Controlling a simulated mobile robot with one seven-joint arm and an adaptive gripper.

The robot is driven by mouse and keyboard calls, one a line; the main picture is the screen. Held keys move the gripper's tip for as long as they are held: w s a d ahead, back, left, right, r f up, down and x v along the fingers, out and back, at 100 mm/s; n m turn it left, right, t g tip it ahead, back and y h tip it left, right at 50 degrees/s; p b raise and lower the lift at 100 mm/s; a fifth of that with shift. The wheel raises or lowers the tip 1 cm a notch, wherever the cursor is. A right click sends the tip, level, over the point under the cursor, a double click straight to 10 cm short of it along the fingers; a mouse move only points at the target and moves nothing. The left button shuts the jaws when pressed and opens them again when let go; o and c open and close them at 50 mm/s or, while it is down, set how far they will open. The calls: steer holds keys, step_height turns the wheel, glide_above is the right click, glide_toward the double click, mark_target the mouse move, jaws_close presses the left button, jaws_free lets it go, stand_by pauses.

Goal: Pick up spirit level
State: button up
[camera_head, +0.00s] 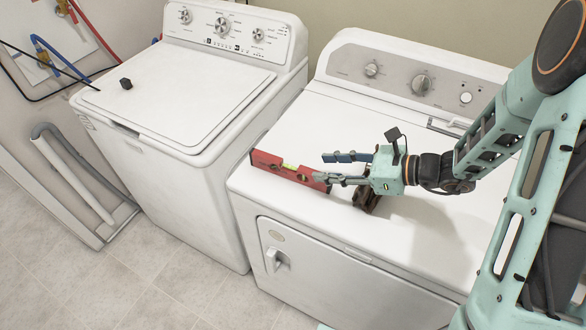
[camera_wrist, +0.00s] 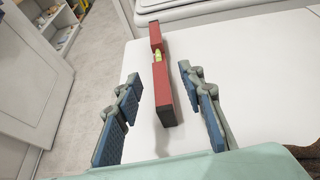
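The red spirit level (camera_head: 283,167) with a yellow-green vial lies on top of the right-hand white machine, near its left edge. In the wrist view the spirit level (camera_wrist: 162,85) stretches away from me between my fingers. My gripper (camera_head: 333,167) is open at the level's near right end, its fingers pointing left. In the wrist view the blue-padded fingers of my gripper (camera_wrist: 165,105) stand on either side of the level, with gaps on both sides. I cannot tell the exact height of the fingers above the machine top.
A dark brown object (camera_head: 366,198) sits on the machine top below my gripper, partly hidden. The left white machine (camera_head: 180,90) carries a small black cube (camera_head: 126,84). A gap separates the two machines. The dryer top (camera_head: 420,235) is clear toward the front right.

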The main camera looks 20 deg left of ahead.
mark_target(294, 165)
steer(key=shift+a, duration=0.25)
steer(key=p+x, duration=0.2)
steer(key=x, duration=0.8)
steer(key=shift+a, duration=0.35)
jaws_close()
steer(key=shift+r, duration=0.1)
